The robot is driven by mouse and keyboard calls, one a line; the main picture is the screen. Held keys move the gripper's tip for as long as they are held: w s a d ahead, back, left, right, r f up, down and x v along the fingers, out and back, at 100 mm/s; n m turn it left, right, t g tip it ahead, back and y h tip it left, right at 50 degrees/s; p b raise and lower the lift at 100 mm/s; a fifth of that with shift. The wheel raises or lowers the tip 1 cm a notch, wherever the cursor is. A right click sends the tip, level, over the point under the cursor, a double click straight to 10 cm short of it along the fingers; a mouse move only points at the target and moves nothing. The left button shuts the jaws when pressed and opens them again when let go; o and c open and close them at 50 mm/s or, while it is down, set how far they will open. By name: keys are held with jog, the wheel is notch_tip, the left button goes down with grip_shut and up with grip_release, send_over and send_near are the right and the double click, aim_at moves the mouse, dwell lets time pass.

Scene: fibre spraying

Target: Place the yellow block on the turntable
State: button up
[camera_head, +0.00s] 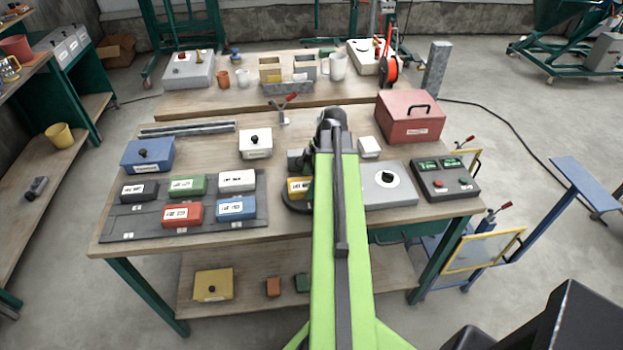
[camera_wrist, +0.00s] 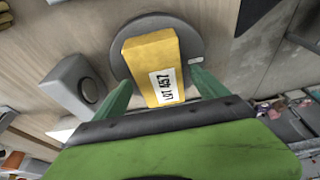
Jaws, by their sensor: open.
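The yellow block (camera_wrist: 150,58) has a white label reading "LOT 457". In the wrist view it lies on the round dark grey turntable (camera_wrist: 191,35), with its near end towards my gripper. In the head view the block (camera_head: 295,187) and the turntable (camera_head: 291,206) show only in part, left of my green arm, which hides the rest. My gripper (camera_wrist: 161,78) is open. Its two green fingers stand one on each side of the block's near part, with visible gaps to the block. The gripper's fingertips are hidden in the head view.
A grey box with a round dial (camera_head: 388,183) stands right of the turntable. A dark mat (camera_head: 140,222) with several labelled blocks lies left. A red case (camera_head: 410,117) and a dark control box (camera_head: 446,179) stand on the right side of the table.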

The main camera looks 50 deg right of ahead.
jog(key=p+v, duration=1.1)
jog(key=v, duration=0.1)
jog(key=w+a+m+g, duration=0.1)
jog(key=w+a+m, duration=0.1)
jog(key=w+a, duration=0.5)
jog(key=w+a+m+g, duration=0.1)
jog(key=w+a+m, duration=0.15)
jog(key=a, duration=0.85)
jog(key=w+a+m+h, duration=0.1)
jog(key=a+m, duration=0.1)
jog(key=a, duration=0.9)
jog(key=w+a+f+m+h, duration=0.1)
jog(key=w+a+m, duration=0.1)
jog(key=a, duration=1)
jog(key=shift+w+a+m+h, duration=0.25)
jog(key=shift+a+m+h, duration=0.05)
jog(key=shift+m, duration=0.45)
jog(key=shift+f, duration=0.1)
